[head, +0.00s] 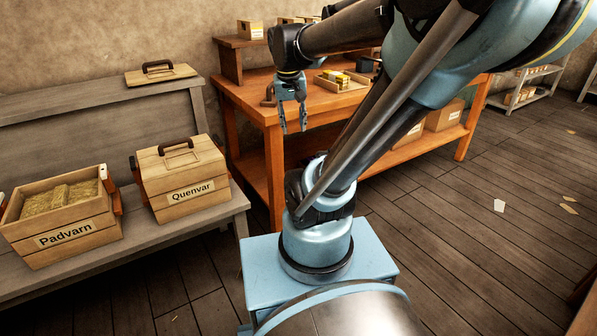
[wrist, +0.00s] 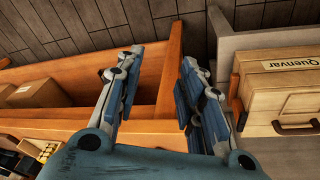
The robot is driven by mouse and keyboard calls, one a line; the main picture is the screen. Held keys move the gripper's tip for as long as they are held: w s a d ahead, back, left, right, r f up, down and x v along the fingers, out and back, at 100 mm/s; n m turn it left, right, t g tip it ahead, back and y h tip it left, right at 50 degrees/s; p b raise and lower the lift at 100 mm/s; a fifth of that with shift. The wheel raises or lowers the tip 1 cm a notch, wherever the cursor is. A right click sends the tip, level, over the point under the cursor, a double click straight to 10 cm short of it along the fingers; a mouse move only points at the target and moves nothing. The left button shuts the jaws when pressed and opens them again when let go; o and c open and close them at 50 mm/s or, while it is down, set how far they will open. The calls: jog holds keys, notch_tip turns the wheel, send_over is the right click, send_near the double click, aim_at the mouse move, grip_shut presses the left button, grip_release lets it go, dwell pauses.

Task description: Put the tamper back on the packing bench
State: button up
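The packing bench (head: 240,97) appears to be the orange wooden bench behind my arm. A small brown object (head: 268,97) stands at its left front corner, partly behind my gripper. It may be the tamper, but its shape is too hidden to be sure. My gripper (head: 293,129) points down beside the bench's front left edge. In the wrist view my gripper (wrist: 160,62) has its two fingers apart with nothing between them. The orange bench wood (wrist: 150,58) shows below the gap.
On the grey bench (head: 215,215) stand a straw-filled Padvarn crate (head: 65,237) and a lidded Quenvar crate (head: 188,190). A loose lid (head: 135,79) lies on the grey ledge behind. A tray (head: 343,84) of yellow items sits on the orange bench.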

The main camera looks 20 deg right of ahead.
jog(key=s+f+n+y, duration=0.1)
jog(key=s+f, duration=1)
jog(key=shift+a+n, duration=0.3)
jog(key=shift+a, duration=0.15)
